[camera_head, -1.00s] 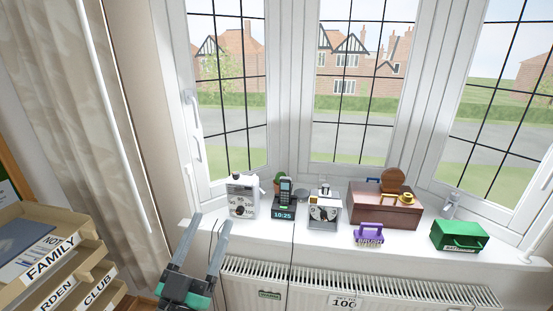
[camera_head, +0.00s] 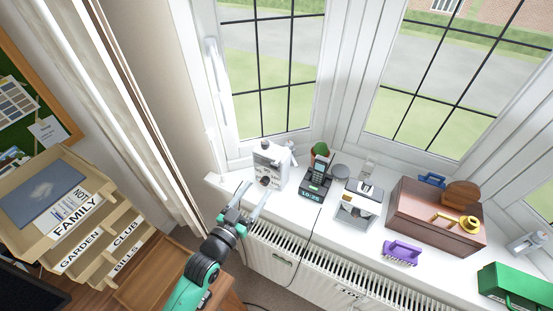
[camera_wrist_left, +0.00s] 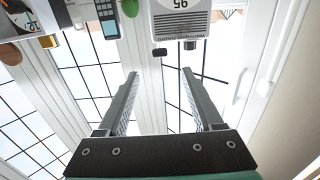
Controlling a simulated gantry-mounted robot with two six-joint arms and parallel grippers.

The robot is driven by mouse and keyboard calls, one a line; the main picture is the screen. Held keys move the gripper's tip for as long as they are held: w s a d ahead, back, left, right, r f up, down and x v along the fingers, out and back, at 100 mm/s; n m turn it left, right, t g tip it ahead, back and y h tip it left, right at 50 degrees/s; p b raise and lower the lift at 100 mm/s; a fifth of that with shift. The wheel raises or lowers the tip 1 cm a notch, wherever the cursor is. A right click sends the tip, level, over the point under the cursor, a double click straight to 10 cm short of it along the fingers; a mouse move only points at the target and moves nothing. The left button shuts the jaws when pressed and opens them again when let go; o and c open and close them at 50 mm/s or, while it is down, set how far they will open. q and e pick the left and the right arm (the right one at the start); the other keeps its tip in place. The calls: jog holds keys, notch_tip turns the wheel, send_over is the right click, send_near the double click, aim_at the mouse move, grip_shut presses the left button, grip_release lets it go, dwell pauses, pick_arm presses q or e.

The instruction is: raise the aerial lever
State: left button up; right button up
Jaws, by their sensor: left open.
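A white box-shaped device (camera_head: 271,160) with dark markings stands upright at the left end of the windowsill. It has small knobs on top and a small pale part at its upper right side; I cannot tell which is the aerial lever. My left gripper (camera_head: 257,190) is open and empty, its fingers pointing up toward the device's lower front. In the left wrist view, the device (camera_wrist_left: 182,22) appears upside down, with "95" on it and two dark knobs at its lower edge. The open left gripper (camera_wrist_left: 160,76) shows below it, with a visible gap. My right gripper is out of view.
On the sill to the right are a phone in its dock (camera_head: 315,184), a cactus (camera_head: 321,150), a white and grey machine (camera_head: 357,205), a brown box (camera_head: 420,220), a purple holder (camera_head: 401,253) and a green box (camera_head: 510,287). The radiator (camera_head: 270,250) is below. Letter trays (camera_head: 75,215) stand left.

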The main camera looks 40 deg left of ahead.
aim_at(273, 167)
pick_arm(q)
jog(key=b+x, duration=0.2)
jog(key=x, duration=0.9)
jog(key=shift+w+a, duration=0.1)
jog(key=shift+w, duration=0.3)
grip_shut()
dwell(0.8)
